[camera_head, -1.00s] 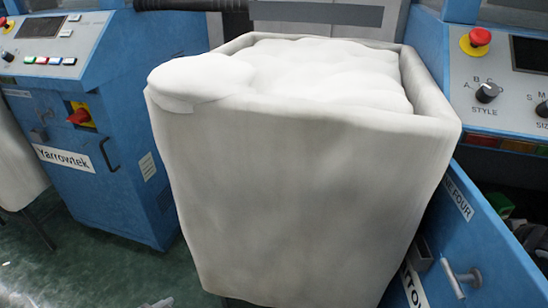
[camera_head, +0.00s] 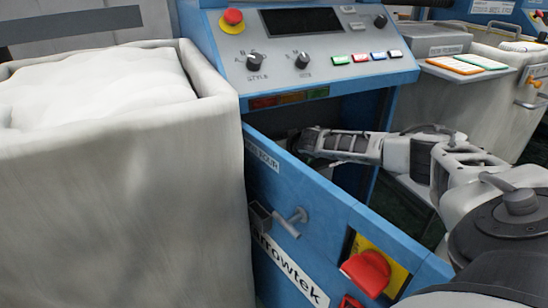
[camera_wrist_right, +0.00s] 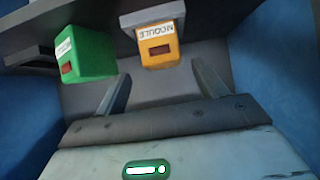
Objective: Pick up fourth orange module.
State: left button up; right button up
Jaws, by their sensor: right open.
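An orange module (camera_wrist_right: 159,47) with a white label and a dark red window shows in the right wrist view, set against a grey holder at the top. A green module (camera_wrist_right: 88,54) of similar shape is to its left. My right gripper (camera_wrist_right: 162,85) is open, with its two fingers apart and pointing toward the modules. The orange module lies ahead of the gap between the fingers, and nothing is held. In the head view my right arm reaches into the opening of the blue machine (camera_head: 400,240), where the right gripper is hidden. My left gripper is not in view.
A large grey bin (camera_head: 120,210) full of white material stands at the left. The machine's blue front panel has a metal handle (camera_head: 290,222) and a red switch (camera_head: 368,270). Above the opening is a control panel (camera_head: 310,50). Blue walls flank the gripper.

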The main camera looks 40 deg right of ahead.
jog(key=shift+w+f, duration=0.2)
jog(key=shift+w, duration=0.2)
jog(key=b+x, duration=0.2)
jog(key=x, duration=0.1)
jog(key=shift+w+a, duration=0.1)
jog(key=shift+w, duration=0.1)
jog(key=shift+w+f+b, duration=0.35)
jog(key=shift+w+b, duration=0.15)
jog(key=shift+b, duration=0.3)
jog(key=shift+w+d+r, duration=0.1)
jog(key=shift+w+d, duration=0.05)
jog(key=shift+d, duration=0.05)
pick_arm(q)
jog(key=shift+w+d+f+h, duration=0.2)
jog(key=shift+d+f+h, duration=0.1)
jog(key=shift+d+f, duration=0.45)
pick_arm(e)
jog(key=c, duration=1.1)
